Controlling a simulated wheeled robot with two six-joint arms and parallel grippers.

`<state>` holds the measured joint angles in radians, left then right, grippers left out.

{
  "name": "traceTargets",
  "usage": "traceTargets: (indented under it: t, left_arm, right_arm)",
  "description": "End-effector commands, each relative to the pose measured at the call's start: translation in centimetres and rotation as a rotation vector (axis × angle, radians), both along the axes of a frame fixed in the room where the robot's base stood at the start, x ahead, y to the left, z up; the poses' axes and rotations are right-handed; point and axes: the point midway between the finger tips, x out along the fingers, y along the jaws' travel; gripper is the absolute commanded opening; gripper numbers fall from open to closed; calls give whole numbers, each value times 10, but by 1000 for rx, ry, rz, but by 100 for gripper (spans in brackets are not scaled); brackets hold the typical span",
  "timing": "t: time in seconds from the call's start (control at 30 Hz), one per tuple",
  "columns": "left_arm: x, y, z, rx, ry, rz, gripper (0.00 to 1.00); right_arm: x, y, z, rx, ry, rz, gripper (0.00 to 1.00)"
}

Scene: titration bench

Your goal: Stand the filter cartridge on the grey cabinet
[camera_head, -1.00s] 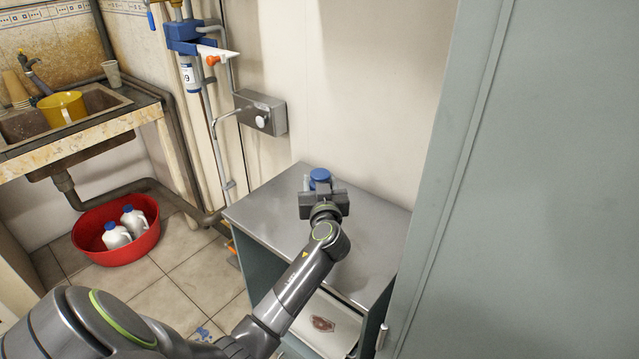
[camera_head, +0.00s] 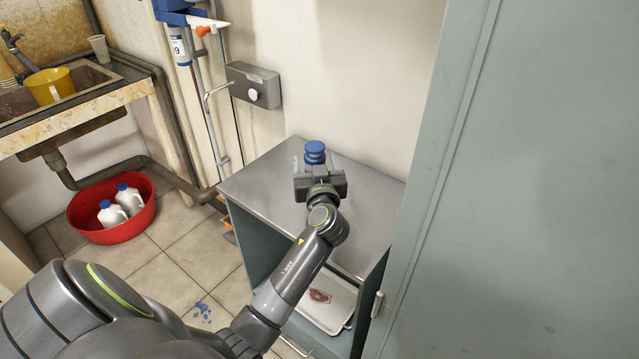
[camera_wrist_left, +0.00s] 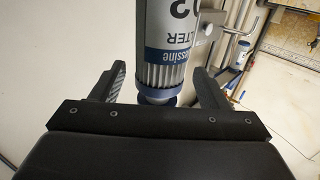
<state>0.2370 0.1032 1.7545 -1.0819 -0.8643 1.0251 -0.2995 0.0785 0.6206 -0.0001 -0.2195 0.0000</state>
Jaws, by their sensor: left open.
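The filter cartridge (camera_wrist_left: 165,45) is white with a blue band, dark lettering and a ribbed part, and it stands between the spread fingers of my left gripper (camera_wrist_left: 163,78) in the left wrist view. In the head view its blue top (camera_head: 315,150) rises just beyond the left gripper (camera_head: 316,170), over the top of the grey cabinet (camera_head: 262,172). The cartridge looks upright. Its base is hidden behind the gripper in the head view, so I cannot see the contact with the cabinet top. The left gripper is open, with gaps beside the cartridge. My right gripper is not seen.
A tall grey-green locker (camera_head: 530,180) closes off the right side. A wall box (camera_head: 253,86) and pipes stand behind the cabinet's left. A white tray (camera_head: 330,312) lies inside the cabinet. A red basin (camera_head: 105,235) with white jugs is on the floor. The cabinet top around the gripper is clear.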

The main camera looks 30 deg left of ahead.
Motion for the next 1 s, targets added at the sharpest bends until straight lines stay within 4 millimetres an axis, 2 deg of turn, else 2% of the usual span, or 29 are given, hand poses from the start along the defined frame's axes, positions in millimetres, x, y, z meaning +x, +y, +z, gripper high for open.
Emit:
traceTargets:
  t: [0.03, 0.2, 0.4, 0.6, 1.0]
  left_arm:
    - [-10, -10, -4, -7, -1, -2, 68]
    - [-36, -32, -4, -6, 0, 0, 68]
    - [-56, -49, -3, -3, 1, 0, 68]
    - [-64, -55, -1, -1, 1, 1, 68]
    - [-65, -55, -1, 1, 1, 1, 68]
  right_arm:
    - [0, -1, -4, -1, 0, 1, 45]
    - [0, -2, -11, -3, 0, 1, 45]
    - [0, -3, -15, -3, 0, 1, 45]
    - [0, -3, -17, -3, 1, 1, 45]
    - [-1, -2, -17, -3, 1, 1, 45]
